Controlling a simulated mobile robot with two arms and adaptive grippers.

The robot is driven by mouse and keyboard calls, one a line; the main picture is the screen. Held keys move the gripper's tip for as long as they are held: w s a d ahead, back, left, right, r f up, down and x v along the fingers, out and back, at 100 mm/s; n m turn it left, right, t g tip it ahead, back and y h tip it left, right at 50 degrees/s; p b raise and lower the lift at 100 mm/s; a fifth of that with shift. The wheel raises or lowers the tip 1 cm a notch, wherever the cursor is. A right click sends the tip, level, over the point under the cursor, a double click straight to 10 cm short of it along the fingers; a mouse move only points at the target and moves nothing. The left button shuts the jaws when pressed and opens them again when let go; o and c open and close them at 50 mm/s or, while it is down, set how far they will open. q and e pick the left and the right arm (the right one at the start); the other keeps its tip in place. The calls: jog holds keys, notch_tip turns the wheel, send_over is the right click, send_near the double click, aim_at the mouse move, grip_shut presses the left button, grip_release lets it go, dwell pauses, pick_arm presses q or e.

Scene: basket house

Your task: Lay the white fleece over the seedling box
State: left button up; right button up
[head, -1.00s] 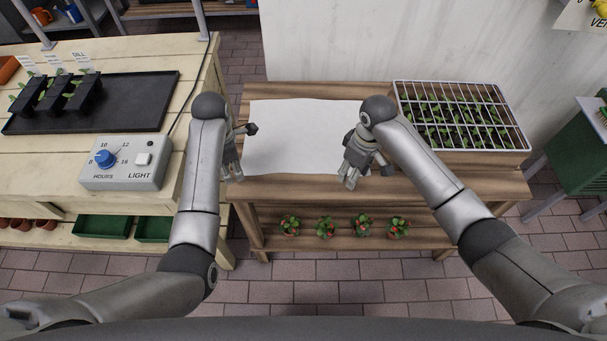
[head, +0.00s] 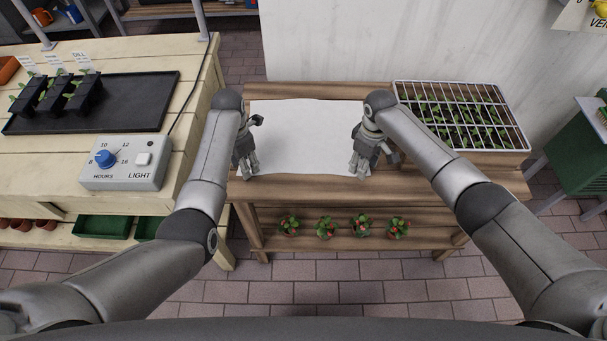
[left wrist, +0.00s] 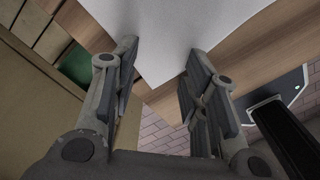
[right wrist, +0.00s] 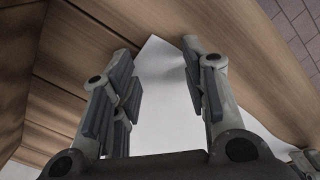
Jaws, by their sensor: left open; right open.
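The white fleece (head: 305,135) lies flat on the left part of the wooden bench. The seedling box (head: 462,115), with rows of green seedlings under a white wire grid, stands at the bench's right end. My left gripper (head: 249,172) is open at the fleece's front left corner; in the left wrist view a corner of the fleece (left wrist: 165,50) lies between the open fingers (left wrist: 158,62). My right gripper (head: 360,170) is open at the front right corner; in the right wrist view a fleece corner (right wrist: 158,75) shows between the open fingers (right wrist: 160,58). Contact cannot be told.
A pale table (head: 120,58) on the left holds a black tray (head: 130,105) with potted seedlings and a timer box (head: 125,165). Several small plants (head: 326,229) stand on the bench's lower shelf. A white wall (head: 400,40) rises behind the bench.

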pick_arm(q)
jog(key=shift+f, duration=0.25)
pick_arm(e)
jog(key=shift+f, duration=0.25)
pick_arm(q)
jog(key=shift+f, duration=0.1)
pick_arm(e)
jog(key=shift+f, duration=0.15)
pick_arm(q)
jog(key=c, duration=0.4)
pick_arm(e)
jog(key=shift+s, duration=0.1)
jog(key=c, duration=0.4)
pick_arm(q)
jog(key=shift+s, duration=0.1)
grip_shut()
pick_arm(e)
grip_shut()
dwell(0.5)
